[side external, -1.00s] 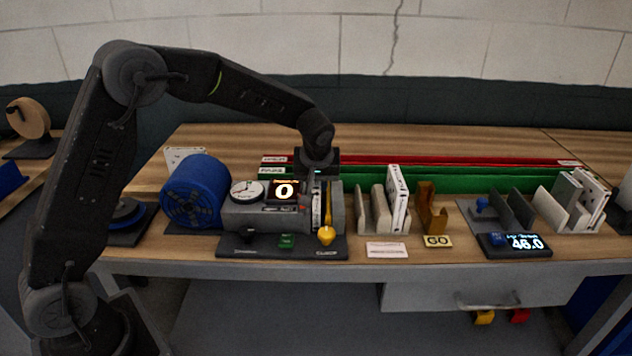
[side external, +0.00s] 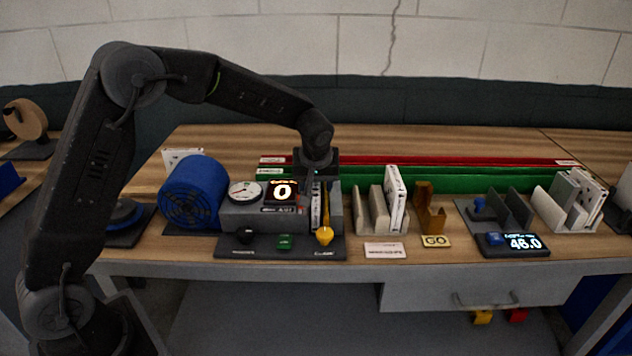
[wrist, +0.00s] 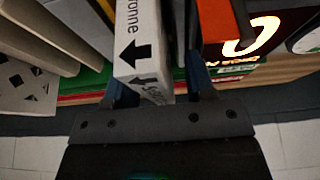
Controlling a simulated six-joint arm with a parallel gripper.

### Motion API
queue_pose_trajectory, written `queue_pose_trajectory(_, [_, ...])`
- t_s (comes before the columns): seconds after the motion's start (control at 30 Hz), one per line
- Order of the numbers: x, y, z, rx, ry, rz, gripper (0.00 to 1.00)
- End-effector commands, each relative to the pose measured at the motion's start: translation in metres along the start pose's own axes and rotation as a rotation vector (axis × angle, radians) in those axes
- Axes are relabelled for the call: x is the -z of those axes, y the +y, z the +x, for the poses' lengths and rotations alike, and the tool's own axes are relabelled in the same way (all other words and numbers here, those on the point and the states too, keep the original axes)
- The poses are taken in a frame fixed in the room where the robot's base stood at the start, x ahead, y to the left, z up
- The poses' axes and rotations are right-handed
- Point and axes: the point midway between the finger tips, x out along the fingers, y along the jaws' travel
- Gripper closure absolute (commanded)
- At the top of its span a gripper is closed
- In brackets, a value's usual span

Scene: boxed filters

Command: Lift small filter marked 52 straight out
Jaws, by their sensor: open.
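My gripper (wrist: 160,90) is open, with one finger on each side of a white boxed filter (wrist: 140,45) in the wrist view. The filter's edge shows black arrows and part of a word; no number 52 is readable. A gap shows between the filter and the right finger; I cannot tell whether the left finger touches it. In the side view my gripper (side external: 314,183) points down over the slot of the grey housing (side external: 255,218). The filter (side external: 316,207) stands in that slot, its top partly hidden by the fingers.
A blue fan drum (side external: 193,195) stands left of the housing. A yellow knob (side external: 324,236) is in front of the slot. A rack (side external: 370,215) with a white filter (side external: 396,198) stands to the right. Green and red rails (side external: 450,178) run behind.

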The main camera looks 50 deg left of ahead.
Motion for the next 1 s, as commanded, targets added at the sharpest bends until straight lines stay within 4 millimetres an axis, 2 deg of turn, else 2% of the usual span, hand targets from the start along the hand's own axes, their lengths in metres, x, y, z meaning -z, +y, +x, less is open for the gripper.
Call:
queue_pose_trajectory(0.13, [0.0,0.0,-0.007,-0.002,0.002,0.0,0.5])
queue_pose_trajectory(0.23, [0.0,0.001,-0.02,-0.003,0.002,0.0,0.5])
queue_pose_trajectory(0.5, [0.0,0.001,-0.08,-0.005,0.004,0.0,0.5])
queue_pose_trajectory(0.7, [0.0,0.0,-0.117,-0.003,0.002,0.0,0.5])
queue_pose_trajectory(1.0, [-0.004,-0.006,-0.146,-0.012,-0.001,0.02,0.5])
